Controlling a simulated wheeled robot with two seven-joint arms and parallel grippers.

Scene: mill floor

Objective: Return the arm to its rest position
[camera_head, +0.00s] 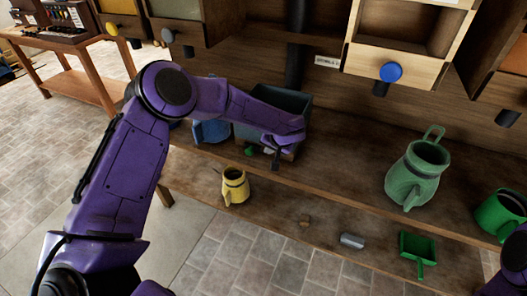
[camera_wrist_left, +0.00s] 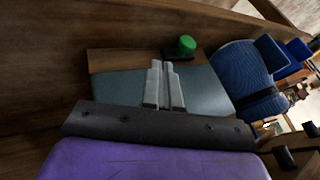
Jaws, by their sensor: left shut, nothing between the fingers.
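My left arm is purple and reaches in from the left over the wooden bench (camera_head: 340,150). My left gripper (camera_head: 275,158) hangs in front of a grey-blue bin (camera_head: 287,98) on the bench, and the wrist hides part of the bin. In the left wrist view the two pale fingers of my left gripper (camera_wrist_left: 165,88) lie together, shut and empty, in front of a grey-blue surface (camera_wrist_left: 205,88). Only a purple part of my right arm shows at the lower right edge of the head view; its gripper is out of view.
A blue vessel (camera_head: 210,131) stands left of the bin, near my forearm. A yellow jug (camera_head: 235,186), a green pitcher (camera_head: 415,172), a green mug (camera_head: 500,212), a grey cylinder (camera_head: 352,241) and a green scoop (camera_head: 417,248) stand nearby. Wooden drawers (camera_head: 405,50) overhang the bench.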

